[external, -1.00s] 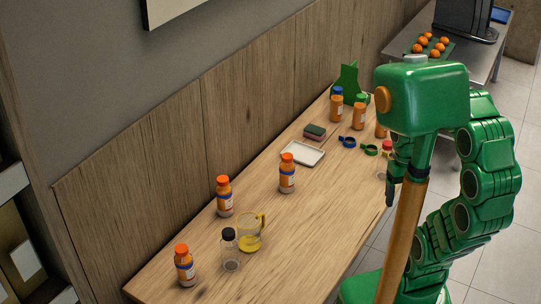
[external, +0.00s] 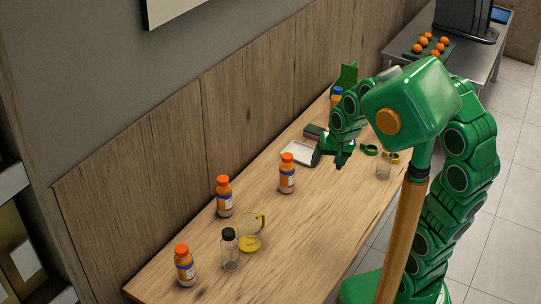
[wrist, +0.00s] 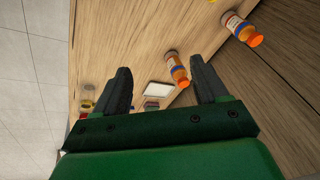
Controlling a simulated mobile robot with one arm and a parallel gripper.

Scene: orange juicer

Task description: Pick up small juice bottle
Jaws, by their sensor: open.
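Several orange juice bottles with orange caps and white-blue labels stand on the table. One juice bottle (external: 287,176) stands upright near the middle, a little left of my gripper (external: 340,163). My gripper is open and empty above the table, apart from that bottle. In the wrist view a juice bottle (wrist: 176,66) shows between my fingers (wrist: 165,80), farther off, and another (wrist: 240,28) shows at upper right. More juice bottles stand by the wall (external: 224,199) and at the front left (external: 184,267). I cannot tell which one is the small one.
A white tray (external: 296,154) lies behind my gripper. A glass jug of yellow liquid (external: 250,238) and a clear black-capped bottle (external: 230,252) stand at the front.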

